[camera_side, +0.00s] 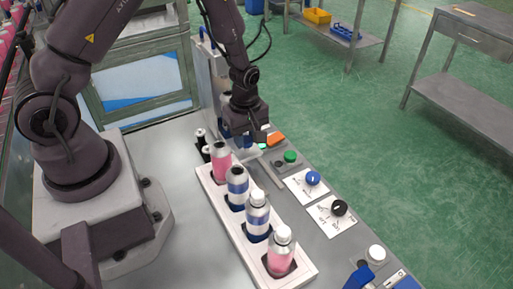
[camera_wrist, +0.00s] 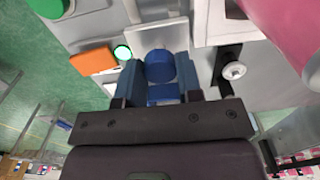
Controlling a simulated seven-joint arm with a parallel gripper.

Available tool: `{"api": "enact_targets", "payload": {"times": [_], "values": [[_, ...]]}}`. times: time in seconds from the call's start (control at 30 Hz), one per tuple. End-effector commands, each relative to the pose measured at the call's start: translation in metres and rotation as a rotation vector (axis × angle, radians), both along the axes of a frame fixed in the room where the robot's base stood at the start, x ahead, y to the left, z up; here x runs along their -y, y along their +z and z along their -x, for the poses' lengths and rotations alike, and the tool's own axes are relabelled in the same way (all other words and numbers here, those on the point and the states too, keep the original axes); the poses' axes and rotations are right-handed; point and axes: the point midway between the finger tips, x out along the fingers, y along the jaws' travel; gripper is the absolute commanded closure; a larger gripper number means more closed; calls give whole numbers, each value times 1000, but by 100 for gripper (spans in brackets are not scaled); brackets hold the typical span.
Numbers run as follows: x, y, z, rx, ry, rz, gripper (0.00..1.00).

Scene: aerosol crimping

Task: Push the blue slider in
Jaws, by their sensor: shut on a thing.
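The blue slider (camera_wrist: 160,68) shows in the wrist view between the two fingertips of my gripper (camera_wrist: 158,82). It has a round blue top and a blue block below it. The fingers are closed on its sides. A pale grey plate (camera_wrist: 158,36) lies just beyond it. In the side view my gripper (camera_side: 243,136) points down at the far end of the bench, beyond the row of cans. There the slider is mostly hidden by the gripper.
A white tray (camera_side: 236,232) holds several pink and blue cans. To its right are an orange block (camera_side: 275,139), a green knob (camera_side: 290,157), a blue knob (camera_side: 313,178) and a black knob (camera_side: 339,208). A lit round lamp (camera_wrist: 122,53) is left of the slider.

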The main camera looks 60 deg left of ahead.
Motion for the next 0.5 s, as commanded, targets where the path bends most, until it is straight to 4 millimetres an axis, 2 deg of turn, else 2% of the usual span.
{"api": "enact_targets", "payload": {"times": [0.03, 0.2, 0.5], "values": [[-8, 0, -1, 3, 6, -1, 100], [-21, 0, 0, 3, 2, -1, 100], [-25, 1, 0, 4, 5, -5, 100]]}}
